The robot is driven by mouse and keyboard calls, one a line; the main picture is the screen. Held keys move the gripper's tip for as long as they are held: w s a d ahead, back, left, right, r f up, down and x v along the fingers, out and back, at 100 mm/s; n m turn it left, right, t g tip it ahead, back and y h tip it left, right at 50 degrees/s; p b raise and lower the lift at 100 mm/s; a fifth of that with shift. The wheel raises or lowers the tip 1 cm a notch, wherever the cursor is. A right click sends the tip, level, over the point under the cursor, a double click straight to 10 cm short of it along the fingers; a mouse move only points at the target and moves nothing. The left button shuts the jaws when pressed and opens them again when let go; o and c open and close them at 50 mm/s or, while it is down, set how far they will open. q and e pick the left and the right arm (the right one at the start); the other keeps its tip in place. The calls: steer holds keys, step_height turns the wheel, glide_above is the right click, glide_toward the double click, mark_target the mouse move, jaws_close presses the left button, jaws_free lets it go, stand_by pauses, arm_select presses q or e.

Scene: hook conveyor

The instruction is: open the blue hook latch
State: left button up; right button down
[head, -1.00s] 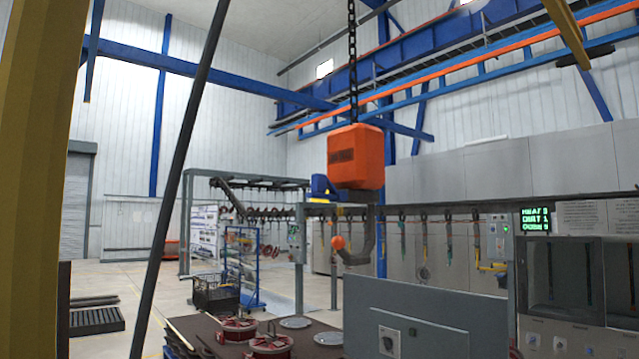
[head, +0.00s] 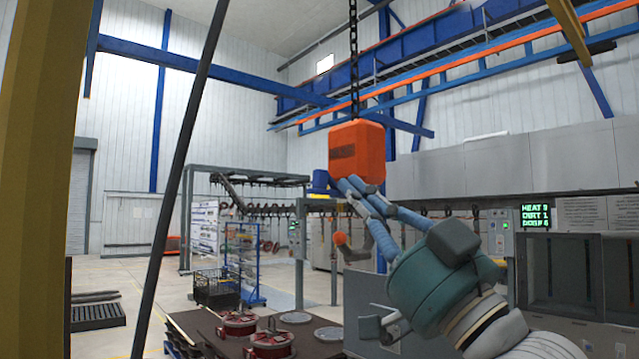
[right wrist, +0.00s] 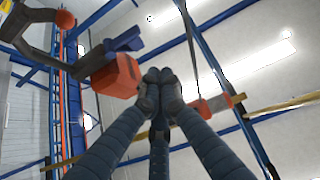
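The blue hook latch (head: 320,182) sticks out to the left from under the orange hoist block (head: 357,150) in the head view. It also shows in the right wrist view (right wrist: 125,41), beside the block. The grey hook (head: 382,243) curves down below, with an orange ball (head: 340,238) at its tip. My right gripper (head: 350,184) is raised in front of the hook, its fingertips just right of the latch in the picture. In the right wrist view its fingers (right wrist: 158,84) are drawn together with nothing between them. Contact with the latch cannot be told. My left gripper is not in view.
The block hangs from a chain (head: 353,60). A dark table (head: 225,345) with red round parts stands below left. A dark slanted pole (head: 180,170) and a yellow post (head: 35,180) cross the left side. Grey cabinets (head: 480,165) line the right.

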mark_target(320, 184)
steer(key=shift+w, duration=0.1)
steer(key=w+a+r+p, duration=0.1)
steer(key=w+p, duration=0.1)
steer(key=w+a+r+p, duration=0.1)
steer(key=w+a+p, duration=0.1)
steer(key=p, duration=0.1)
steer(key=w+a+r+p, duration=0.1)
steer(key=w+p, duration=0.1)
steer(key=shift+w+a+r+p, duration=0.25)
steer(key=shift+a+p, duration=0.05)
steer(key=shift+p, duration=0.05)
steer(key=shift+s+d+f, duration=0.1)
steer(key=shift+d+f, duration=0.05)
steer(key=shift+f, duration=0.55)
